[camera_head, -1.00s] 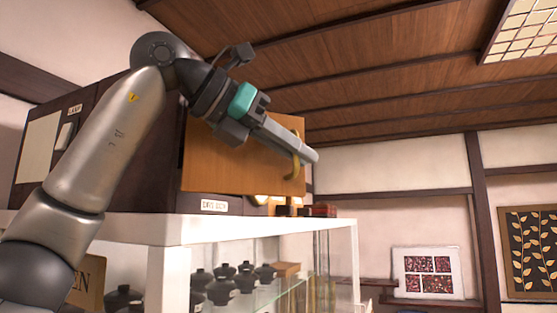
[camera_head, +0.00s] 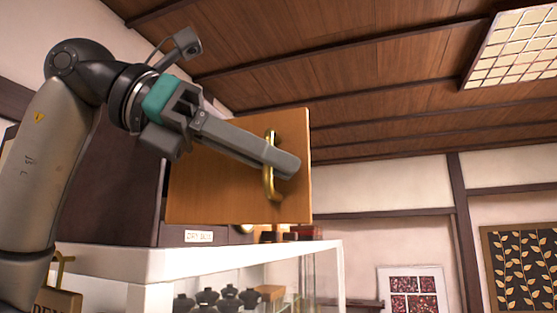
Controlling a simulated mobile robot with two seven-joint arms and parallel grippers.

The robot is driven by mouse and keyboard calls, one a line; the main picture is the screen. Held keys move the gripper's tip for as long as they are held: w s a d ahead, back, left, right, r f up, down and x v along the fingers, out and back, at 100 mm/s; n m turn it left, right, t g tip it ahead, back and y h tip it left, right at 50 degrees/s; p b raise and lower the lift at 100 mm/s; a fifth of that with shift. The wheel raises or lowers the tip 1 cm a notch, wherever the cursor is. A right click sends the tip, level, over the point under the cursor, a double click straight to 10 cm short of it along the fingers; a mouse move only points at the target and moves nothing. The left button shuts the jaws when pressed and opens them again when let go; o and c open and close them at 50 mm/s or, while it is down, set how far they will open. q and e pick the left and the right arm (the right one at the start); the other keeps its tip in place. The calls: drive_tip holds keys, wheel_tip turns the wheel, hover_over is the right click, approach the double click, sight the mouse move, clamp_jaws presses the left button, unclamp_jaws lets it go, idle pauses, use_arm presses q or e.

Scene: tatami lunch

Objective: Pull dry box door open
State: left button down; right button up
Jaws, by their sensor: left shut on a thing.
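The dry box door (camera_head: 222,203) is an orange-brown wooden panel, standing partly open in front of the dark box body (camera_head: 113,190). My left gripper (camera_head: 285,162) reaches across the door from the left and is shut on the handle, whose top and bottom show beyond the fingers. The box's inside is mostly hidden behind the door and my arm. My right gripper is not in view.
The box stands on a white-topped glass case (camera_head: 220,257) holding several dark lidded pots (camera_head: 228,297). Small dark red boxes (camera_head: 305,232) sit on the top, right of the door. Open air lies to the right, before framed pictures (camera_head: 411,294) on the wall.

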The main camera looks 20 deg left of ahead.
use_arm(q)
drive_tip(key=shift+s+a+r, duration=0.1)
drive_tip(key=shift+s, duration=0.4)
drive_tip(key=c, duration=1.2)
unclamp_jaws()
